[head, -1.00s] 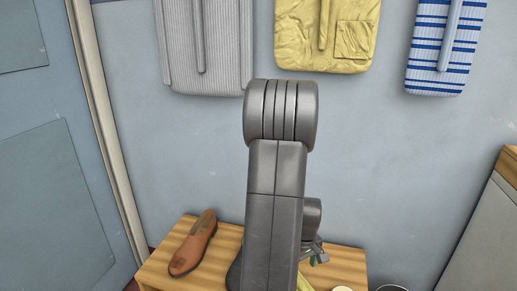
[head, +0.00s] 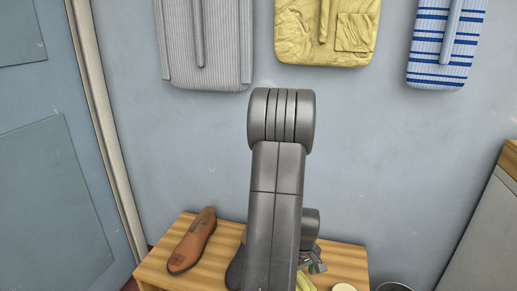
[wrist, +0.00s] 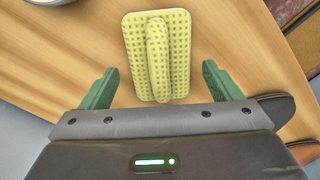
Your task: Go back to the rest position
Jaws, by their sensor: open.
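My gripper (wrist: 160,68) shows in the wrist view with its two green fingers apart and nothing held between them. A small yellow waffle-textured piece (wrist: 181,55) with a raised strip along its middle lies on the wooden table (wrist: 245,40), just ahead of and between the fingertips. In the head view my gripper (head: 314,262) is low over the table, partly hidden by my arm. A bit of the yellow piece (head: 305,283) shows beside my arm; the rest is hidden there.
A brown shoe (head: 192,243) lies on the table's left part. A pale round thing (head: 344,288) is at its front right. A dark-rimmed round thing (head: 394,287) is right of the table. Grey (head: 228,50), yellow (head: 300,35) and striped (head: 445,45) garment-like pieces hang on the wall.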

